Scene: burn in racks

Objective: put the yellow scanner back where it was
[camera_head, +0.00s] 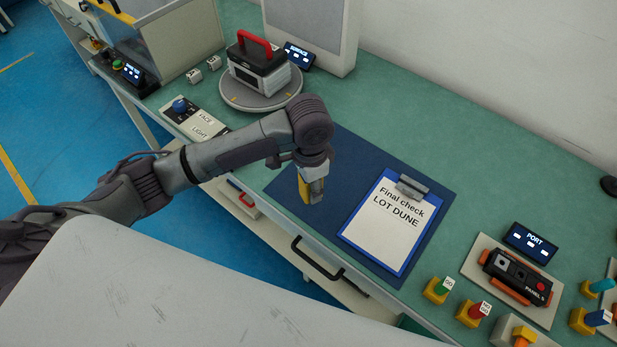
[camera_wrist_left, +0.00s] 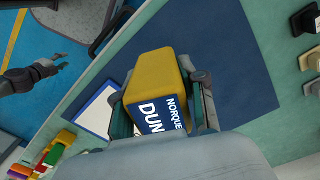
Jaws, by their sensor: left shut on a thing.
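The yellow scanner (camera_head: 304,188) is a yellow block-like body with a blue face. In the left wrist view it (camera_wrist_left: 155,77) shows large, with white lettering partly cut off by the gripper. My left gripper (camera_head: 314,178) is shut on it, one finger on each side. It is over the dark blue mat (camera_head: 350,152), left of the clipboard; I cannot tell whether it touches the mat. My right gripper (camera_wrist_left: 45,70) shows small and dark at the left of the left wrist view, over the floor; its jaws are too small to judge. It is outside the head view.
A clipboard (camera_head: 387,225) lies on the mat's right part. A round turntable (camera_head: 262,98) carries a device with a red handle (camera_head: 254,42). A face light box (camera_head: 193,120) is at the left edge. A panel (camera_head: 517,276) and colored plugs (camera_head: 437,290) are at right.

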